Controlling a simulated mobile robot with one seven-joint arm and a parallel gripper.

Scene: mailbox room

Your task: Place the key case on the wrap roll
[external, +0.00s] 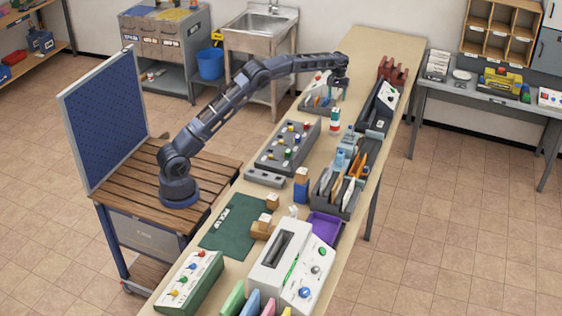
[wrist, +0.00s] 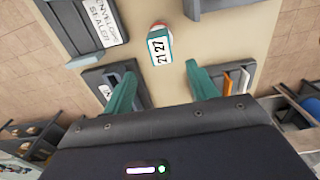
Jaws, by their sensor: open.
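A small teal block with a white label reading "21 27", which looks like the key case (wrist: 161,48), shows beyond my fingers in the wrist view. A round white-and-red piece, likely the wrap roll (wrist: 157,26), shows partly at its far end. In the external view the two form one short upright stack on the table, with the key case (external: 335,112) seeming to sit on top of the wrap roll (external: 334,128). My gripper (external: 343,84) is above this stack. Its teal fingers (wrist: 163,88) are apart with nothing between them.
Dark trays flank the stack on the long table (external: 372,50). A red rack (external: 392,72) is at the far end.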

